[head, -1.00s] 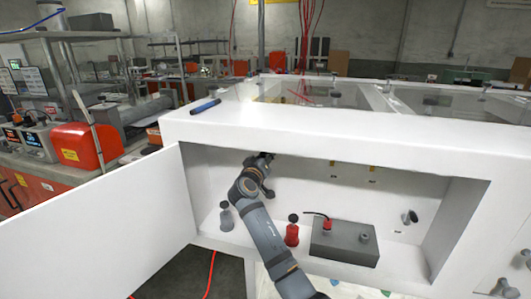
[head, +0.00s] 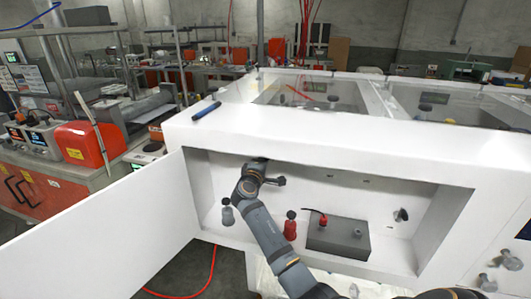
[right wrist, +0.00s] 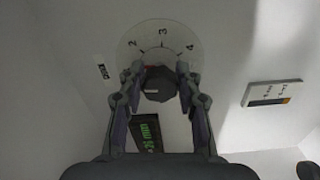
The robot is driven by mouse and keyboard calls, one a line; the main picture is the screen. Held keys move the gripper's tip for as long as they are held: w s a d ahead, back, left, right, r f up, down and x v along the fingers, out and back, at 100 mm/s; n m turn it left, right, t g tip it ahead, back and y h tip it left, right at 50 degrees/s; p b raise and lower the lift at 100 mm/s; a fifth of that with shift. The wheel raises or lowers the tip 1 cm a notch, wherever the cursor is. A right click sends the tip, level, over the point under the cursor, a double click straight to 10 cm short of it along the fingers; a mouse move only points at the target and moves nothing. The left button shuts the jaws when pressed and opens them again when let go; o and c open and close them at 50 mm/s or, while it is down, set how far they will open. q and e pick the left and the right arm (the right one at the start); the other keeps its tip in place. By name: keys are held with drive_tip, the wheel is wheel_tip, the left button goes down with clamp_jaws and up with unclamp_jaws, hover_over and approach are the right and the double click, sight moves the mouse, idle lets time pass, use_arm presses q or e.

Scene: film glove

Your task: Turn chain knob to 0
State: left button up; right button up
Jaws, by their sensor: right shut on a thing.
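In the right wrist view, a dark faceted knob (right wrist: 159,84) sits at the middle of a round pale dial (right wrist: 131,48). A small red mark shows near the knob's upper left. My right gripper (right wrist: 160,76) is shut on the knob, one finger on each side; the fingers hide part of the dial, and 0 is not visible. In the head view, my right arm reaches into the white cabinet (head: 330,145), and its gripper is mostly hidden under the top edge. My left gripper is not in view.
A green-lit display (right wrist: 150,134) and a white label (right wrist: 272,93) are near the dial. The cabinet holds a grey bottle (head: 228,215), a red bottle (head: 290,228) and a grey box (head: 338,237). The open door (head: 100,232) stands at left.

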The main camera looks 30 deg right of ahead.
drive_tip(key=shift+n+p, duration=0.35)
drive_tip(key=shift+n, duration=0.25)
drive_tip(key=o, duration=1.2)
drive_tip(key=v, duration=1.2)
drive_tip(key=shift+a, duration=0.1)
